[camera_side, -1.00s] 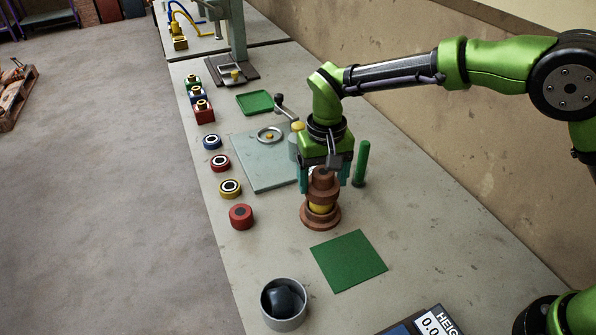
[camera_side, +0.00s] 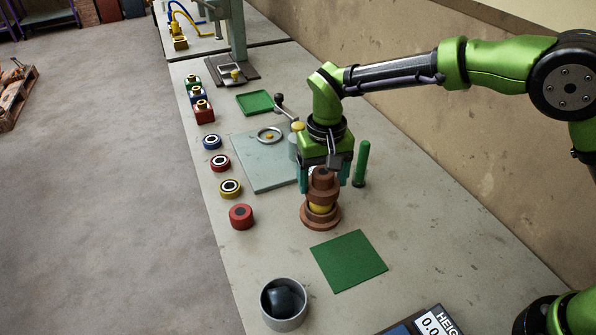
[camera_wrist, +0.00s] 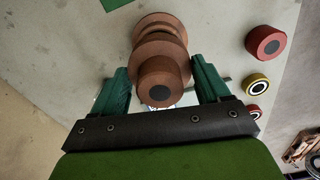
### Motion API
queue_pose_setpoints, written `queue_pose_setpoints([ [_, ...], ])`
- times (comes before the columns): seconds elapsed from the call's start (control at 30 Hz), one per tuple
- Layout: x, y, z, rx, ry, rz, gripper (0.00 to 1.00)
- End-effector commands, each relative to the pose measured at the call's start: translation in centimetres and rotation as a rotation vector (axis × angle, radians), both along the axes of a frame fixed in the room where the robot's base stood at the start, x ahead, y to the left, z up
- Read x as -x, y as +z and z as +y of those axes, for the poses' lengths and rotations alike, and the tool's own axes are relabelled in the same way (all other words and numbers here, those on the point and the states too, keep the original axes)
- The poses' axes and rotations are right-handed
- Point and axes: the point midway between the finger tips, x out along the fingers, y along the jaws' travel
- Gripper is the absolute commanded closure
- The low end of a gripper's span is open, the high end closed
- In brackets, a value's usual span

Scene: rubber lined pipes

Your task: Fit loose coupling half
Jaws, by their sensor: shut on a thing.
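The upper coupling half (camera_side: 323,184) is a brown stepped piece with a dark round centre on top. My gripper (camera_side: 324,180) is shut on it, with teal fingers on both sides. In the wrist view the coupling half (camera_wrist: 160,72) sits between the two fingers of my gripper (camera_wrist: 163,85). Below it a yellow band (camera_side: 321,208) shows, above a wider brown flanged piece (camera_side: 320,221) standing on the bench. The pieces look stacked upright; I cannot tell whether the upper half is fully seated. The lower flange (camera_wrist: 158,22) also shows in the wrist view.
A green square mat (camera_side: 348,261) lies in front, beside a grey cup (camera_side: 284,304) with a dark object. A green upright rod (camera_side: 361,164) stands close right of my gripper. A red ring piece (camera_side: 241,216) and several others line the left edge. A grey-blue plate (camera_side: 262,160) lies behind.

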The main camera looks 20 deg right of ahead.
Motion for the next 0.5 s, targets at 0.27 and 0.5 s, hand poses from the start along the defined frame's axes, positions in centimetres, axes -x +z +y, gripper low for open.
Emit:
queue_pose_setpoints([
  [0.27,0.0,-0.6,0.0,-0.001,0.000,0.000,0.75],
  [0.5,0.0,-1.1,0.0,-0.001,0.000,-0.001,0.75],
])
